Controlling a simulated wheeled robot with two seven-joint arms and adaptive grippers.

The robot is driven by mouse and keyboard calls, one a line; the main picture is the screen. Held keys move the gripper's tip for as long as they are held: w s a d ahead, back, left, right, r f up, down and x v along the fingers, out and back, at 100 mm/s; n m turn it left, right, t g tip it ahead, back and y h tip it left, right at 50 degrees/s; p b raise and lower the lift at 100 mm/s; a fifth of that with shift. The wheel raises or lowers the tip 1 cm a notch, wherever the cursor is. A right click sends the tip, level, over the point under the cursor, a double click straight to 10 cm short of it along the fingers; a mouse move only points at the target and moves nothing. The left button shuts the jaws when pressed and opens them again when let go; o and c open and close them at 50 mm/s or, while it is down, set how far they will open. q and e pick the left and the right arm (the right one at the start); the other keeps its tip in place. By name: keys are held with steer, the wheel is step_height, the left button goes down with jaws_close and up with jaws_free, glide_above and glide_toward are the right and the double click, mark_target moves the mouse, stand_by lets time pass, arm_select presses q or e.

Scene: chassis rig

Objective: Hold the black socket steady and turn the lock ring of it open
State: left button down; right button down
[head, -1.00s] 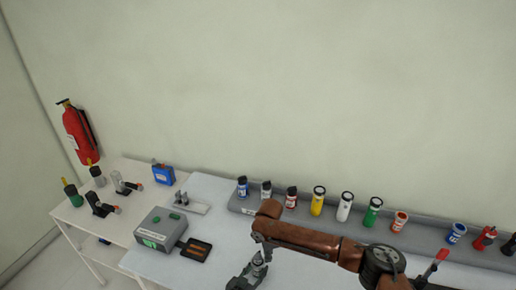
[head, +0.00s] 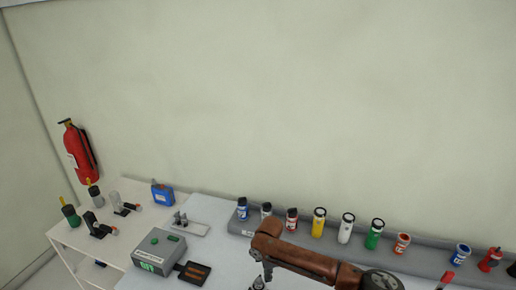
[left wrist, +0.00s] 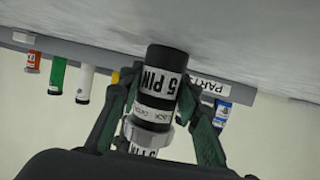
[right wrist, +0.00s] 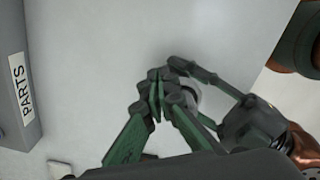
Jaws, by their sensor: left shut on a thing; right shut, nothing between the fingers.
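The black socket (left wrist: 167,62) shows in the left wrist view with a white "5 PIN" label and a smaller label below. My left gripper (left wrist: 160,88) is shut on it, one green finger on each side. A pale lock ring (left wrist: 148,133) sits at its lower end, with another "5 PIN" label beyond. My right gripper (right wrist: 156,98) is shut and empty in the right wrist view, its fingertips together. My left gripper (right wrist: 215,95) reaches in from the right there, close behind. A pale round part shows between them, mostly hidden; contact cannot be told. In the head view the right gripper (head: 258,284) is cut off below.
A grey parts rack (head: 238,224) with several coloured cylinders runs along the wall. A grey box (head: 153,262) and a black tray (head: 194,275) stand at the left. Connectors stand on the white side table (head: 135,196). The table (right wrist: 100,60) near the right gripper looks clear.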

arm_select(q)
steer(key=shift+a, duration=0.1)
arm_select(e)
steer(key=shift+d+r, duration=0.1)
steer(key=shift+r, duration=2.75)
arm_select(q)
steer(key=c, duration=1.3)
jaws_free()
